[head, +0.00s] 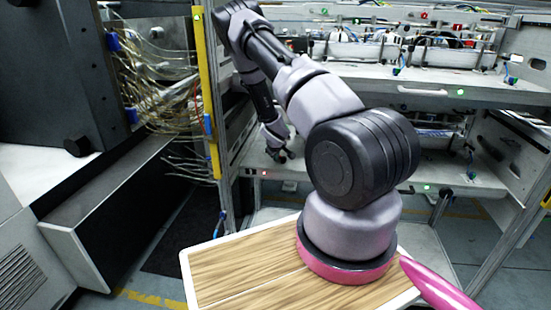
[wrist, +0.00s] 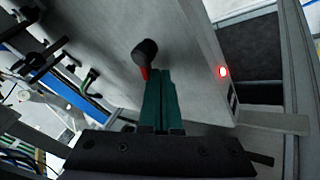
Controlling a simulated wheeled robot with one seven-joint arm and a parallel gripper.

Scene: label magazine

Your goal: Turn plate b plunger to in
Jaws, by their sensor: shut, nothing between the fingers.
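A plunger with a dark rounded knob (wrist: 146,50) and a red part below it stands on a light grey plate (wrist: 105,38) in the wrist view. I cannot read a label that marks it as plate b. My gripper shows in the wrist view (wrist: 161,84), its two green fingers shut together and empty. The fingertips are right beside the plunger's red part; I cannot tell if they touch. In the head view my gripper (head: 279,154) is at the left end of the middle shelf, small and dark, and the plunger cannot be made out there.
A red lamp (wrist: 222,71) glows near the plate's right edge in the wrist view. In the head view a yellow post (head: 206,90) stands left of my arm, with loose cables (head: 165,80) beyond it. The rack's upper shelf (head: 430,92) lies above the middle shelf (head: 420,172).

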